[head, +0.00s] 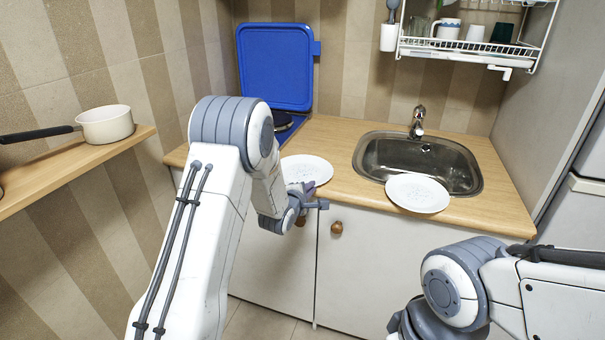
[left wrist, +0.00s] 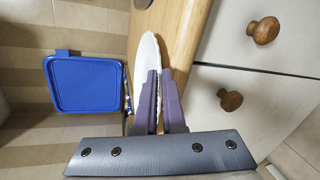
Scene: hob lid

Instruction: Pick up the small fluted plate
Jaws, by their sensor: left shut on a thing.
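A white plate (head: 307,169) is at the front left of the wooden counter, its near edge at my left gripper (head: 314,190). In the left wrist view, the fingers of my left gripper (left wrist: 160,103) are shut on the rim of this plate (left wrist: 147,58). The plate is close to the counter surface; I cannot tell whether it still touches it. A second white plate (head: 418,193) lies at the front rim of the sink, partly over the basin. My right gripper is not in view, only my right arm at lower right.
The blue hob lid (head: 275,67) stands raised at the back left, also in the left wrist view (left wrist: 84,83). The sink (head: 440,150) with its tap (head: 417,122) is right of the held plate. A pot (head: 105,125) sits on the left shelf. A dish rack (head: 470,47) hangs above.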

